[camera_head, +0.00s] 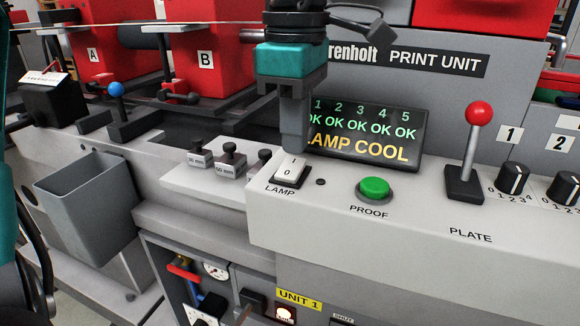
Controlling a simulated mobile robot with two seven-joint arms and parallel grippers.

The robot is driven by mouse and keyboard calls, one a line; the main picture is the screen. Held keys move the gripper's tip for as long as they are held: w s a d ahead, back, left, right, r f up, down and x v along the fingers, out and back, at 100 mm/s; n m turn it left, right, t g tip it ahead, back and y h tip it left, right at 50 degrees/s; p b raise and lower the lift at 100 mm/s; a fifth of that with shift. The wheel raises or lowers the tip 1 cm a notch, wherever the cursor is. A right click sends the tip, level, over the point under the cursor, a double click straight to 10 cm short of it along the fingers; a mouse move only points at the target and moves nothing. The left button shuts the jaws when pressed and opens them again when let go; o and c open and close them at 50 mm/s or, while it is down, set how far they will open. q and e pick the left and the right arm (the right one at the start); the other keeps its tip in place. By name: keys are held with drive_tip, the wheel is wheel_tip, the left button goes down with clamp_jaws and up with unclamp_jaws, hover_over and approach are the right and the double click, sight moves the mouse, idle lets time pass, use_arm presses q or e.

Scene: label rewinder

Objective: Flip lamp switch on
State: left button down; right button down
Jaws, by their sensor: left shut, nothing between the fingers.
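The lamp switch (289,171) is a white rocker marked I and 0 in a black frame, above the label LAMP on the grey console. My left gripper (293,148) points down from above, its shut fingertips at the far edge of the rocker, by the I end. I cannot tell whether they touch it. Nothing shows between the fingers. The display (372,137) behind reads LAMP COOL in yellow, with a row of green OK marks; the gripper hides its left edge. My right gripper is not in view.
Right of the switch are a green PROOF button (374,188), a red-knobbed PLATE lever (477,118) and black rotary knobs (513,178). Small weights (229,157) stand on a ledge to the left. A grey bin (88,207) hangs at far left.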

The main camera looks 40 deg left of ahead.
sight(294, 160)
use_arm(q)
drive_tip(key=shift+f+b, duration=0.55)
drive_tip(key=shift+f, duration=0.25)
drive_tip(key=shift+r, duration=0.15)
wheel_tip(294, 160, up, 7)
drive_tip(key=p, duration=0.6)
idle(0.8)
